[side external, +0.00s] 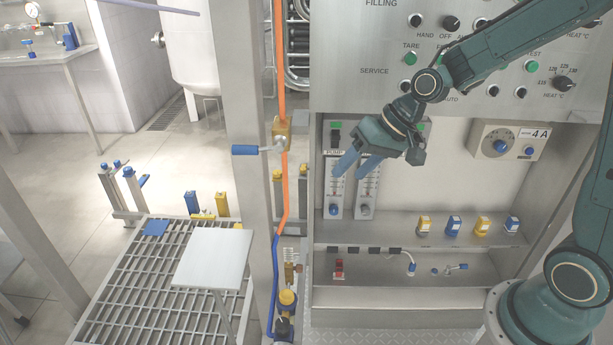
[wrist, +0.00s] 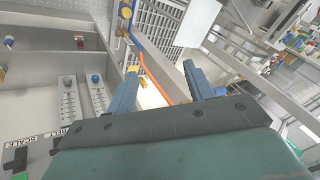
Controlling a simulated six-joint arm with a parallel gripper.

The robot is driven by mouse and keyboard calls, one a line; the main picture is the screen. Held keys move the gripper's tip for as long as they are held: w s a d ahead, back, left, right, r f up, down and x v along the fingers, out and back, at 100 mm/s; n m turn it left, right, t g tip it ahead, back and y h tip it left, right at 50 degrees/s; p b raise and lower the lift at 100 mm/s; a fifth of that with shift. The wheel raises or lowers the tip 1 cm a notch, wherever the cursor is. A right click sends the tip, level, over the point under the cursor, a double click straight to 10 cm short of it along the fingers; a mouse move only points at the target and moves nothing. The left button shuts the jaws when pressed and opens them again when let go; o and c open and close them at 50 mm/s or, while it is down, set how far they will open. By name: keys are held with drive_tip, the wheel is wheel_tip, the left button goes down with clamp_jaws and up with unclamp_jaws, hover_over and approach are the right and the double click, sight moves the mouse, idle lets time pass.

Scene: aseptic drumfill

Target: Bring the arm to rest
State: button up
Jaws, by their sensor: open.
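My gripper (side external: 347,163) is in front of the recessed cabinet panel in the side external view, its blue fingers pointing down and left. The fingers are apart with nothing between them. In the wrist view my gripper (wrist: 158,84) also shows two separate blue fingers, with the floor, an orange hose and steel frame beyond. In the side external view the fingers overlap the two flow meters (side external: 366,190) on the panel; I cannot tell how near they are. My arm reaches in from the right, bent at the elbow.
A shelf (side external: 380,232) below carries several small yellow and blue blocks (side external: 482,226). A steel post (side external: 249,190) with a blue-handled valve (side external: 246,150) and an orange hose (side external: 279,60) stands left of my gripper. A grated platform (side external: 120,307) with a white plate (side external: 213,257) is lower left.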

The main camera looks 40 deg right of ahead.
drive_tip(key=s+d+r+n+h, duration=0.1)
drive_tip(key=s+r, duration=0.4)
drive_tip(key=s, duration=0.5)
drive_tip(key=s+d+r+n+h, duration=0.1)
drive_tip(key=s+r, duration=0.4)
drive_tip(key=s, duration=0.6)
drive_tip(key=shift+s+d+r+n+t+h, duration=0.15)
drive_tip(key=shift+d+n+t+h, duration=0.25)
drive_tip(key=shift+h, duration=0.8)
drive_tip(key=shift+d, duration=0.1)
drive_tip(key=shift+c, duration=0.2)
